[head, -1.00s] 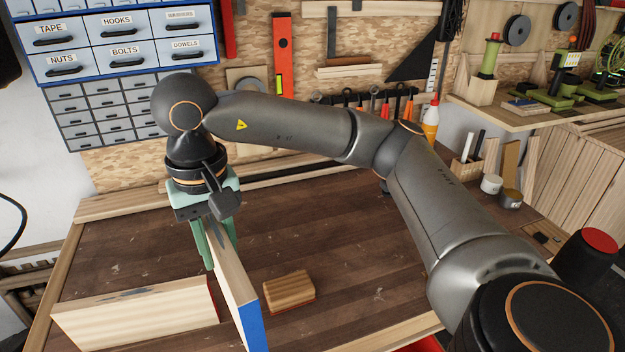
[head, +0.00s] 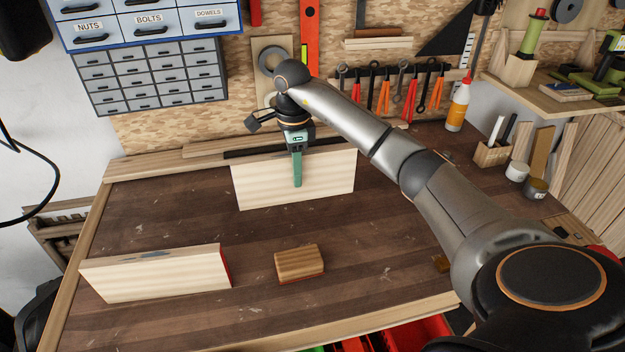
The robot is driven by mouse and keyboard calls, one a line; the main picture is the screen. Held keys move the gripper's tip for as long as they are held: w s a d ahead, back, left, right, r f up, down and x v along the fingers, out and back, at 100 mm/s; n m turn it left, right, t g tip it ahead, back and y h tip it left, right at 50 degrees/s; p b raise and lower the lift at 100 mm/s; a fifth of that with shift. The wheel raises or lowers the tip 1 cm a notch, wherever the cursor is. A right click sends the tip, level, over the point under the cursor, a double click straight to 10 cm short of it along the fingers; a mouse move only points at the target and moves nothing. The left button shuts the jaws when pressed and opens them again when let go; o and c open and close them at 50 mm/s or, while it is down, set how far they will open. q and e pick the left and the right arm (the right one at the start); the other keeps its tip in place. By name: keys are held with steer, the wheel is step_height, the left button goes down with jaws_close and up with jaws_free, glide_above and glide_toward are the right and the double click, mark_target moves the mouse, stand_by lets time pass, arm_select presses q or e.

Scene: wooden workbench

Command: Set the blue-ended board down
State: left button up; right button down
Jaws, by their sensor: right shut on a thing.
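My right gripper (head: 297,170) is shut on a pale wooden board (head: 330,178) near the back of the bench. One green finger lies over the board's near face; the other is hidden behind it. The board stands on its long edge, its broad face towards me, and its blue end does not show from here. Its lower edge is at or close to the bench top (head: 190,210); I cannot tell if it touches. A second pale board (head: 155,277) with a red end (head: 225,267) stands on edge at the front left. My left gripper is not in view.
A wooden block (head: 299,260) lies at the front middle of the bench. Wooden strips (head: 150,165) run along the back edge. Tools hang on the wall behind, and a drawer cabinet (head: 155,80) is at the upper left. The bench's right half is mostly clear.

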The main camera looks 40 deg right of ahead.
mark_target(297, 200)
step_height(297, 200, down, 9)
steer(key=shift+r+p, duration=0.1)
steer(key=shift+p, duration=0.5)
steer(key=shift+f, duration=0.2)
steer(key=shift+f, duration=0.1)
steer(key=c, duration=1.1)
jaws_free()
steer(key=shift+f, duration=0.15)
steer(key=o, duration=0.5)
steer(key=shift+c, duration=0.2)
